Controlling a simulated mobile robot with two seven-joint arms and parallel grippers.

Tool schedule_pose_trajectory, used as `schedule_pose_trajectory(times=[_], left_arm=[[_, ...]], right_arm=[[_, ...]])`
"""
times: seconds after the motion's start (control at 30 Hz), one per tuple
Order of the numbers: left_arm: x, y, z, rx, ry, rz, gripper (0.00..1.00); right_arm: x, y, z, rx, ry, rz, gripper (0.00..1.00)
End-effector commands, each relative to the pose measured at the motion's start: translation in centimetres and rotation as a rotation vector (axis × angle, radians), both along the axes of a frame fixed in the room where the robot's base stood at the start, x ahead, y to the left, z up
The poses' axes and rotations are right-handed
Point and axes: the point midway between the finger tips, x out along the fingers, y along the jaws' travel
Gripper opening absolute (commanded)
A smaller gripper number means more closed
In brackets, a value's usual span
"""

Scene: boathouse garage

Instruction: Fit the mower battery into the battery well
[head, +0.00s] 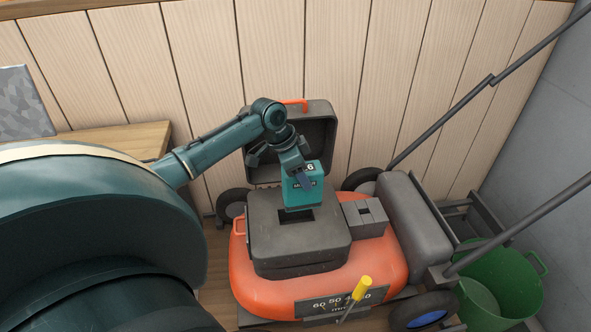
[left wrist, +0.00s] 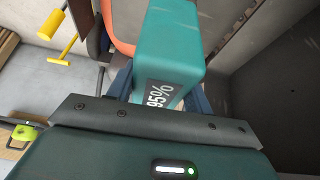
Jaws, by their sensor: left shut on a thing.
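The mower battery (head: 302,192) is a teal block with a dark label, held upright in my left gripper (head: 299,176). In the left wrist view the battery (left wrist: 172,45) shows a "95%" label between the two fingers (left wrist: 160,88). In the head view its lower end is over the dark rectangular battery well (head: 296,215) in the grey deck of the orange mower (head: 262,290). I cannot tell whether its lower end has entered the well. The hinged lid (head: 322,135) stands open behind the well. My right gripper is not in view.
The mower handle bars (head: 440,120) rise at the right, near a green bucket (head: 500,285). A wooden bench (head: 110,140) is at left.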

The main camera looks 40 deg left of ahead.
Motion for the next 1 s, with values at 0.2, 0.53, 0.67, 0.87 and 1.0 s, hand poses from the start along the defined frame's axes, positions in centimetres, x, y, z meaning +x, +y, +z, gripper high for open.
schedule_pose_trajectory(times=[0.2, 0.53, 0.67, 0.87, 1.0], left_arm=[[0.3, 2.2, -0.6, -0.001, -0.009, -0.039, 0.00], [0.3, 2.2, -0.6, 0.001, -0.008, -0.044, 0.00], [0.2, 2.2, -0.5, 0.000, -0.008, -0.043, 0.00], [0.2, 2.2, -1.7, -0.002, -0.010, -0.042, 0.00], [0.2, 2.2, -3.2, -0.001, -0.009, -0.042, 0.00]], right_arm=[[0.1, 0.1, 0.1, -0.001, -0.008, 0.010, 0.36], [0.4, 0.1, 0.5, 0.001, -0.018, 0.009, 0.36], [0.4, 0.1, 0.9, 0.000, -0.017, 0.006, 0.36], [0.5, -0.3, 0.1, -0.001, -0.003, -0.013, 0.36], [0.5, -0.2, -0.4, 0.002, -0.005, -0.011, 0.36]])
